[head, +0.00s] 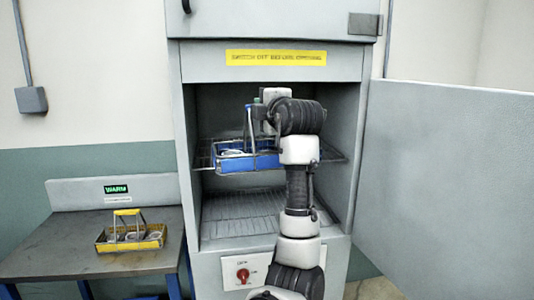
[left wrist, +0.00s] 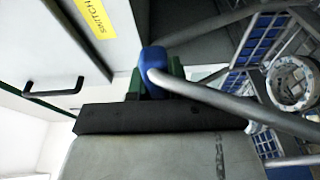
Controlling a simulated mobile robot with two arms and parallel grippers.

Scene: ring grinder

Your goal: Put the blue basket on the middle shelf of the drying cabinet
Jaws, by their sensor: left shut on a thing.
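The blue basket (head: 262,161) is inside the open drying cabinet (head: 187,215), at the level of the wire middle shelf (head: 333,155). It looks level and holds pale ring-like parts; whether it rests on the shelf or hangs just above it, I cannot tell. My left gripper (head: 251,106) is above the basket, shut on its raised handle. In the left wrist view the jaws (left wrist: 155,85) close on the handle's blue grip, with the basket's lattice wall (left wrist: 262,38) and a metal ring (left wrist: 291,83) beyond. My arm hides the shelf's middle. My right gripper is not in view.
The cabinet door (head: 450,170) stands wide open at the right. A lower ribbed shelf (head: 235,214) looks empty. A yellow basket (head: 153,243) with rings stands on the side table (head: 60,257) at the left, by a "WARM" sign (head: 116,189). A red knob (head: 243,275) is below.

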